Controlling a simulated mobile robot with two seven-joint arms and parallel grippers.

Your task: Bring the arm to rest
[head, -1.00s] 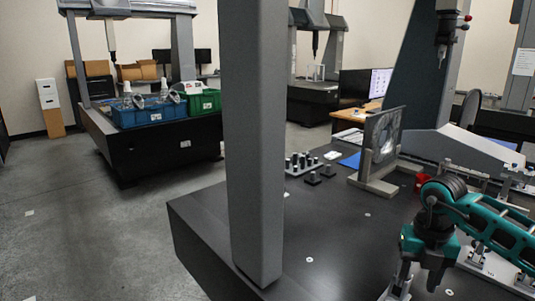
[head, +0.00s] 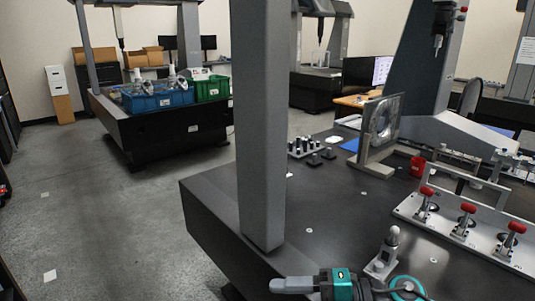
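My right arm shows at the bottom edge of the head view, with teal and dark links. Its gripper (head: 291,285) points left, low in front of the granite table's near edge. The fingers appear as one grey shape, so I cannot tell whether they are open or shut. No object shows in them. My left gripper is not in view.
The dark granite table (head: 330,210) carries a grey column (head: 262,130), a ball on a stand (head: 388,250), a plate with red-knobbed clamps (head: 450,225) and an upright framed part (head: 380,130). Blue (head: 160,100) and green (head: 212,90) bins stand behind.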

